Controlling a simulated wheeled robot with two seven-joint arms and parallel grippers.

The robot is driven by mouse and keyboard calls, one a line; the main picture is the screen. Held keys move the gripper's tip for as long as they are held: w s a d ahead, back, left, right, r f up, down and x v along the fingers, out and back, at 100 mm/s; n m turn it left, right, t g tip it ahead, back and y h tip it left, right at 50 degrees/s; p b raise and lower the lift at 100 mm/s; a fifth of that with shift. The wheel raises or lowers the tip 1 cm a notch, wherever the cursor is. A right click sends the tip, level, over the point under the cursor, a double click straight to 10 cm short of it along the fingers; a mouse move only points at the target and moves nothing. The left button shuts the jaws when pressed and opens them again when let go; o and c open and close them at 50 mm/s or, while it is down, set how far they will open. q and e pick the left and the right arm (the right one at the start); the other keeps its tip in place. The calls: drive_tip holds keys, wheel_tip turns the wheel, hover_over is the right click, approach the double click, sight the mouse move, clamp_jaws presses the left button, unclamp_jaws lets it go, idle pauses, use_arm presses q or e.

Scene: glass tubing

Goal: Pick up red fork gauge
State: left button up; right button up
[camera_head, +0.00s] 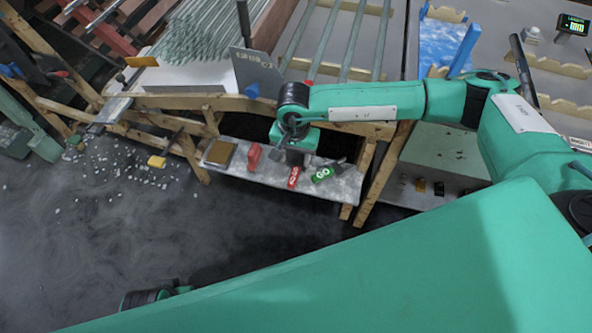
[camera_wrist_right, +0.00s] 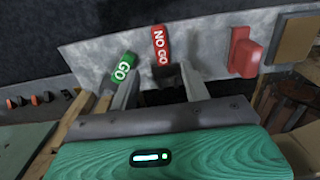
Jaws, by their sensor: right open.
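The red fork gauge (camera_head: 293,177), marked "NO GO", lies on the low grey shelf (camera_head: 225,172) in the head view. It also shows at the top middle of the right wrist view (camera_wrist_right: 161,45). A green "GO" gauge (camera_head: 321,174) lies beside it, also visible in the wrist view (camera_wrist_right: 123,68). My right gripper (camera_head: 286,154) is above the shelf near the red gauge. In the wrist view its two fingers (camera_wrist_right: 160,86) are spread and empty, with the red gauge just beyond them. My left gripper does not show.
A red block-like piece (camera_head: 253,157) and a framed tan pad (camera_head: 218,153) share the shelf. The wooden bench edge (camera_head: 215,102) and glass tubes (camera_head: 195,35) stand above it. A yellow block (camera_head: 157,161) and pale fragments lie on the floor.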

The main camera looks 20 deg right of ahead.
sight(294, 175)
drive_tip(key=f, duration=0.8)
drive_tip(key=shift+a+f, duration=0.2)
drive_tip(key=shift+f, duration=0.05)
drive_tip(key=shift+r, duration=0.1)
clamp_jaws()
